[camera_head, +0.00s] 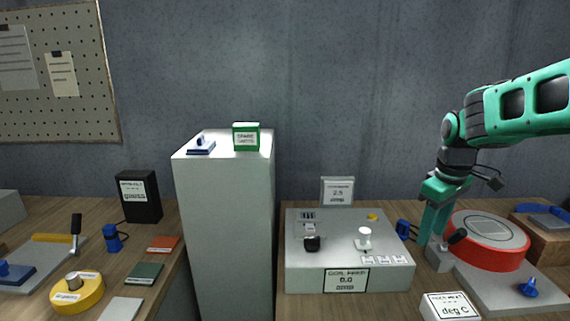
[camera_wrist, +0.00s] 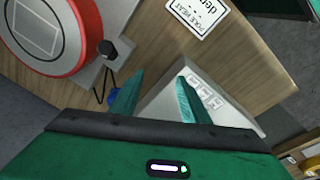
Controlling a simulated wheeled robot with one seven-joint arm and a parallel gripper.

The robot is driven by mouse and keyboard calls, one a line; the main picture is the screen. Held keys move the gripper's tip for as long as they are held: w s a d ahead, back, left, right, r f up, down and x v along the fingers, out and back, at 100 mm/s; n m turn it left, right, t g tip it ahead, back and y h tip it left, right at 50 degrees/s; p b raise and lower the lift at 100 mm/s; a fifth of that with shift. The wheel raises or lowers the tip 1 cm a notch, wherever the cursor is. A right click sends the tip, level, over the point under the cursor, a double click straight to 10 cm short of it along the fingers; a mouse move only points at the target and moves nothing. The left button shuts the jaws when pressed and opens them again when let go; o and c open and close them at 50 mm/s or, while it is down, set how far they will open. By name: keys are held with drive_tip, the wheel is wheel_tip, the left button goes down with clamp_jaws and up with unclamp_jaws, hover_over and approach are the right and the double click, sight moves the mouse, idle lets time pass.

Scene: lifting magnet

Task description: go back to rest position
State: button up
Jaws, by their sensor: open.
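My gripper (camera_head: 430,228) hangs at the right in the head view, at the end of my green arm. It is pointed down, between the grey control box (camera_head: 305,277) and the red round magnet (camera_head: 486,262). In the wrist view my gripper (camera_wrist: 158,98) shows two green fingers spread apart with nothing between them. The red magnet (camera_wrist: 77,58) is at the upper left there, with a black knob (camera_wrist: 106,48) beside it. A corner of the control box (camera_wrist: 228,107) lies below the fingers. I cannot tell whether a finger touches anything.
A "deg C" display (camera_head: 450,305) stands near the front. A tall grey pillar (camera_head: 222,230) with a green box (camera_head: 246,136) on top stands left of the control box. A yellow disc (camera_head: 77,292) is at far left. The space above the control box is clear.

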drive_tip(key=s+a+f+m+t, duration=0.3)
drive_tip(key=s+a+m, duration=0.25)
drive_tip(key=s, duration=0.65)
drive_tip(key=s+d+f+m+g, duration=0.1)
drive_tip(key=s+d+m+g, duration=0.1)
drive_tip(key=s+d, duration=0.3)
drive_tip(key=s+d+f+m+g, duration=0.1)
drive_tip(key=s+d+m, duration=0.4)
drive_tip(key=s, duration=0.6)
drive_tip(key=shift+s+d+g, duration=0.3)
drive_tip(key=shift+d+g, duration=0.3)
drive_tip(key=shift+g, duration=0.3)
drive_tip(key=shift+f, duration=0.1)
drive_tip(key=shift+c, duration=1.4)
